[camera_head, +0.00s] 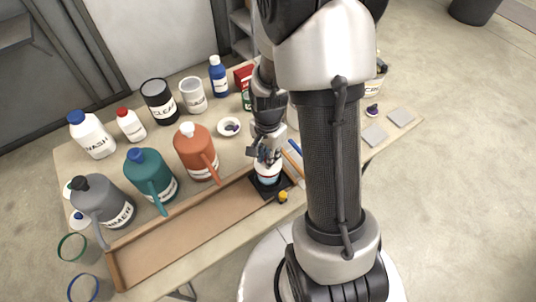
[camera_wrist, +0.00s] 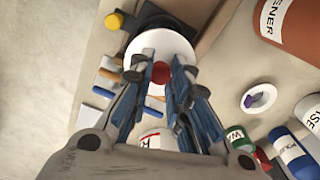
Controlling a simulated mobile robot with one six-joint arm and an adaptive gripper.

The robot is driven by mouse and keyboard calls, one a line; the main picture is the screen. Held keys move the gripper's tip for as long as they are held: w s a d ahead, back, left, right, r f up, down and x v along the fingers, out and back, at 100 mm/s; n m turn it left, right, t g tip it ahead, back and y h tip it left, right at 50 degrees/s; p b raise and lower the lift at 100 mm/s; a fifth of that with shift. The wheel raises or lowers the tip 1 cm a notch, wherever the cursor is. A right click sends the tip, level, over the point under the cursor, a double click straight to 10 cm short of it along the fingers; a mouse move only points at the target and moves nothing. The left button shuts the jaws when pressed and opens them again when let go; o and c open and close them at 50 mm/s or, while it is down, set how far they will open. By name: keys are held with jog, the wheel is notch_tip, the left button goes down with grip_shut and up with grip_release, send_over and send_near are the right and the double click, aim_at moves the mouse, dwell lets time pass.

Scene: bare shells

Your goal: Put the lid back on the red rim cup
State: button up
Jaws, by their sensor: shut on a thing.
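My gripper (camera_head: 267,156) is shut on the red knob (camera_wrist: 161,72) of a round white lid (camera_wrist: 160,50). One finger lies on each side of the knob in the wrist view. In the head view a white cup (camera_head: 267,174) with dark lettering stands on a black pad (camera_head: 284,185) at the right end of the wooden tray, directly below my gripper. The lid is at or just above this cup. Fingers and lid cover its rim, so I cannot tell whether lid and rim touch or whether the rim is red.
A long wooden tray (camera_head: 165,245) runs along the table's front. Orange (camera_head: 195,150), teal (camera_head: 150,175) and grey (camera_head: 103,202) jugs stand behind it. A white disc with a purple knob (camera_head: 229,127) lies behind my gripper. A yellow-topped piece (camera_head: 283,196) sits beside the black pad.

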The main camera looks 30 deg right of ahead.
jog(key=o, duration=0.9)
jog(key=shift+o, duration=0.4)
jog(key=o, duration=0.4)
jog(key=shift+o, duration=0.2)
jog(key=shift+r, duration=0.1)
jog(key=shift+r+p, duration=2.85)
jog(key=shift+r, duration=0.6)
grip_shut()
